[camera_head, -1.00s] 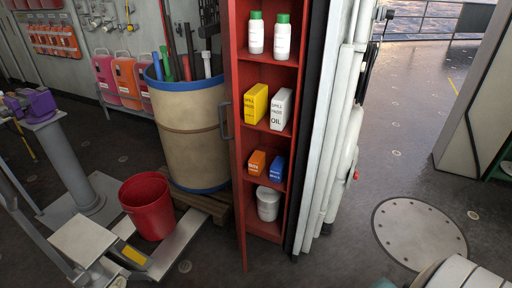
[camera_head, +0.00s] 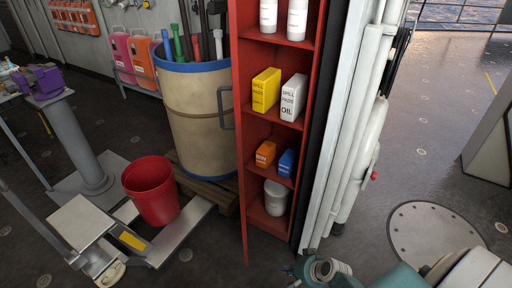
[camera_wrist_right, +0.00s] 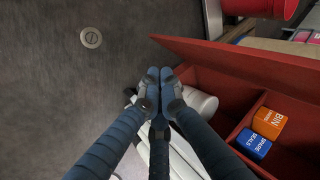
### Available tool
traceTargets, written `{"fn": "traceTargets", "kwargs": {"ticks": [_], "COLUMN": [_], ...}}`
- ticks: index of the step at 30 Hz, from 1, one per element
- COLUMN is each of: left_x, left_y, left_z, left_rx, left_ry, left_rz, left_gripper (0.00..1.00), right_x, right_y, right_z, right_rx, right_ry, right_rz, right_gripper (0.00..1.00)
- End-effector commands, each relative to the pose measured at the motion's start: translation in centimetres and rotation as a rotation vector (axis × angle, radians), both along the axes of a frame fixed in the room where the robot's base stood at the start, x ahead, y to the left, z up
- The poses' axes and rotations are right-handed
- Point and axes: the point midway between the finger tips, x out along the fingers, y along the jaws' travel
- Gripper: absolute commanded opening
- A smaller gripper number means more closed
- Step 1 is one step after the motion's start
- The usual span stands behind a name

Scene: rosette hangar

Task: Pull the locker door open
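The red locker door (camera_head: 240,150) stands open, swung out toward me and seen nearly edge-on at the locker's left side. Its grey bar handle (camera_head: 226,107) is on the left face. The red locker (camera_head: 272,145) shows its shelves. In the right wrist view the door (camera_wrist_right: 240,48) runs along the top right. My right gripper (camera_wrist_right: 158,74) has its fingertips together with nothing seen between them, in front of the locker's lower part and apart from the door panel. In the head view my right arm is at the bottom right. My left gripper is out of view.
The locker holds white bottles, a yellow box (camera_head: 266,90), a white box (camera_head: 293,97), small orange and blue boxes and a white tub (camera_head: 275,197). A barrel (camera_head: 195,120) on a pallet and a red bucket (camera_head: 152,190) stand left of the door. Floor is open at right.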

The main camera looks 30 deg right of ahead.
Motion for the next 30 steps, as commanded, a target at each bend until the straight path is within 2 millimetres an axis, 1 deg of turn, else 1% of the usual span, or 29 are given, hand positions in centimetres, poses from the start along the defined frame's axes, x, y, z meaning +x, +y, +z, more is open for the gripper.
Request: {"fn": "traceTargets", "kwargs": {"ticks": [1,2,3,5,6,7,8,9,11,12,15,18,21,23,26,30], "left_x": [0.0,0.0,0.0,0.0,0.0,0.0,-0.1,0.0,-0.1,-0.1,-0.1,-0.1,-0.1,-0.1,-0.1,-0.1], "left_y": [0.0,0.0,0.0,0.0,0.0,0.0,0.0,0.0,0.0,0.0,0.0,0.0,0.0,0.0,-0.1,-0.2], "left_z": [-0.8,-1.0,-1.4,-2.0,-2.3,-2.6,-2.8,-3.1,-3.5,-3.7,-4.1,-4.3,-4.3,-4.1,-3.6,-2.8], "left_rx": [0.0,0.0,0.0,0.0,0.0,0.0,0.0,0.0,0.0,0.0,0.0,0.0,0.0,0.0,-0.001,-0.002], "left_ry": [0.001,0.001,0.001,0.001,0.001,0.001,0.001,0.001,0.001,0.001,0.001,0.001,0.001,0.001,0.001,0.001], "left_rz": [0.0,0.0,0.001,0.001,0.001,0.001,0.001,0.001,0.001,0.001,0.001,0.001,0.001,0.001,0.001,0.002], "left_gripper": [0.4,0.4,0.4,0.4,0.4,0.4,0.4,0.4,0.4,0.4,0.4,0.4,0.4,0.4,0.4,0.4], "right_x": [2.7,4.2,6.2,9.0,10.6,11.6,12.5,13.4,14.3,14.6,14.6,14.3,14.3,14.6,15.8,18.3], "right_y": [-1.0,-1.6,-2.3,-3.4,-4.0,-4.5,-5.0,-5.5,-6.0,-6.3,-6.7,-6.7,-6.6,-6.5,-6.1,-5.0], "right_z": [2.3,4.0,6.6,10.9,14.1,16.6,19.1,22.4,27.0,29.8,35.4,38.8,40.3,40.6,40.8,40.9], "right_rx": [0.048,0.086,0.138,0.22,0.277,0.316,0.355,0.404,0.47,0.507,0.579,0.62,0.639,0.642,0.643,0.644], "right_ry": [-0.062,-0.101,-0.156,-0.246,-0.309,-0.356,-0.403,-0.462,-0.546,-0.594,-0.69,-0.747,-0.769,-0.773,-0.774,-0.774], "right_rz": [-0.044,-0.072,-0.103,-0.141,-0.159,-0.169,-0.173,-0.174,-0.166,-0.156,-0.125,-0.1,-0.087,-0.086,-0.087,-0.086], "right_gripper": [0.0,0.0,0.0,0.0,0.0,0.0,0.0,0.0,0.0,0.0,0.0,0.0,0.0,0.0,0.0,0.0]}}
